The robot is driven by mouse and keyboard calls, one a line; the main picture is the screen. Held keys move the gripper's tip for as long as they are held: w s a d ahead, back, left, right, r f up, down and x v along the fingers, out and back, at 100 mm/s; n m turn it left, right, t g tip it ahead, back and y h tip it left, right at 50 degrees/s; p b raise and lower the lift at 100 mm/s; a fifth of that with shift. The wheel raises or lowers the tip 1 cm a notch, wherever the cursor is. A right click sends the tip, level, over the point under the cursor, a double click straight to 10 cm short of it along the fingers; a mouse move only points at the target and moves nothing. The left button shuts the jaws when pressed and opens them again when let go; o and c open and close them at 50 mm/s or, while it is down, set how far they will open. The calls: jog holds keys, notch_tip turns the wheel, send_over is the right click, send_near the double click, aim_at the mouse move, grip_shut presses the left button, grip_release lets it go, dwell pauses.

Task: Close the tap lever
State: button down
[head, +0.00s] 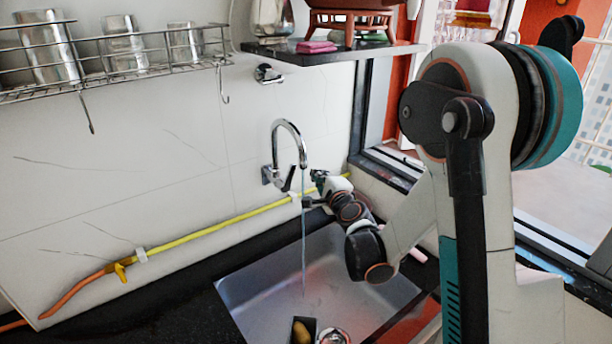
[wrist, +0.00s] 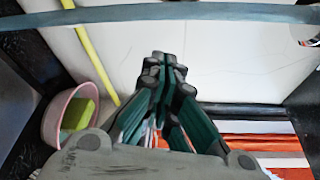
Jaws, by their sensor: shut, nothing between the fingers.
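The chrome tap (head: 290,127) is fixed to the white wall above the sink. A thin blue stream of water (head: 303,240) runs from its spout into the sink. The dark tap lever (head: 289,180) sticks out, tilted, at the tap's base. My gripper (head: 310,202) is just right of the lever, close to the wall and behind the stream; I cannot tell whether it touches the lever. In the wrist view my gripper (wrist: 165,58) has its fingers together and empty. The lever cannot be made out there.
The steel sink (head: 245,285) holds a small dark box (head: 311,322) near the front. A yellow hose (head: 215,228) runs along the wall. A pink bowl (wrist: 56,112) with a green sponge (wrist: 78,115) shows in the wrist view. A shelf (head: 330,54) and wire rack (head: 150,63) hang above.

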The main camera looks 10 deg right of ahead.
aim_at(287, 177)
jog(key=a, duration=0.1)
jog(key=w+a+b, duration=0.1)
jog(key=a+r, duration=0.1)
jog(key=shift+w+a, duration=0.15)
jog(key=shift+a, duration=0.25)
jog(key=shift+r, duration=0.1)
